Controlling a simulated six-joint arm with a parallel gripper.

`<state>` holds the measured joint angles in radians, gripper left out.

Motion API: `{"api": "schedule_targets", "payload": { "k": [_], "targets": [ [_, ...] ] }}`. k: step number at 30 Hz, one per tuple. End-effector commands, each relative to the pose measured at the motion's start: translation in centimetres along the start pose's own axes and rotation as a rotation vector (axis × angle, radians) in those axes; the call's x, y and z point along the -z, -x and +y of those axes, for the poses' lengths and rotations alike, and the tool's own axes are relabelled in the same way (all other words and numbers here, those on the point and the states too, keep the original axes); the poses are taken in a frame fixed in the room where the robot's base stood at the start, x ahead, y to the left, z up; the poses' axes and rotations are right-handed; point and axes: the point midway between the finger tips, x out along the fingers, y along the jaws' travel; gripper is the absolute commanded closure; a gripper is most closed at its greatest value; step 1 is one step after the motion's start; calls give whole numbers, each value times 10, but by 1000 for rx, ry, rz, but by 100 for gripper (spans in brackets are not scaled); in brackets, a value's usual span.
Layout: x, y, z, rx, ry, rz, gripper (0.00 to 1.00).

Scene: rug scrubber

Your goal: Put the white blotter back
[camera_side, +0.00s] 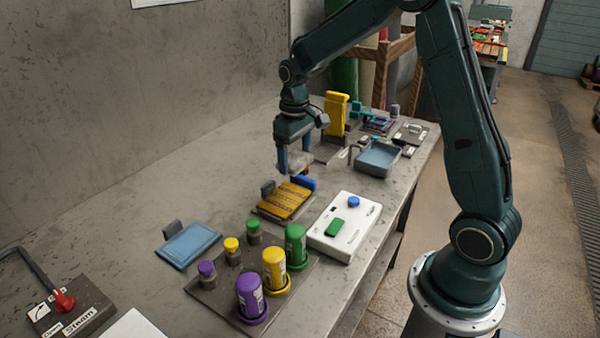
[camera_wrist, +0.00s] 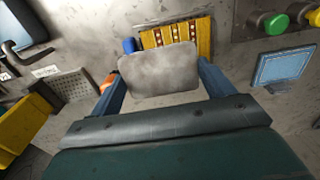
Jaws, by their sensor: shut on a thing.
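My gripper (camera_side: 295,161) is over the table just behind the striped rug, its blue fingers pointing down. It is shut on a pale grey-white pad with rounded corners, which looks like the white blotter (camera_side: 301,164). In the wrist view the blotter (camera_wrist: 158,75) spans the space between the fingers of my gripper (camera_wrist: 160,68) and hides part of what lies beyond. The yellow and brown rug (camera_side: 283,203) lies on its board in front of the gripper; it also shows past the blotter in the wrist view (camera_wrist: 178,36).
Purple, yellow and green bottles stand in front. A blue tray (camera_side: 380,160) and a yellow upright piece (camera_side: 336,112) are behind. A blue pad (camera_side: 188,245) lies left; the table's left rear is clear.

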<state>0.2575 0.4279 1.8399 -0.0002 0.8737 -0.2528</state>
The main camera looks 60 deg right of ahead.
Motion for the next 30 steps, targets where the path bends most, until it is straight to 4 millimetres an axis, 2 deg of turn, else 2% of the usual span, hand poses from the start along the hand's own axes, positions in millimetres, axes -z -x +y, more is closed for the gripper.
{"api": "schedule_targets", "payload": {
  "k": [8, 15, 22, 30],
  "targets": [
    [-37, 38, 63, -1, -7, 3, 39],
    [-81, 70, 109, -2, -4, 4, 39],
    [-113, 90, 133, -1, 1, 1, 39],
    [-123, 96, 140, 0, 6, 0, 39]
  ]
}}
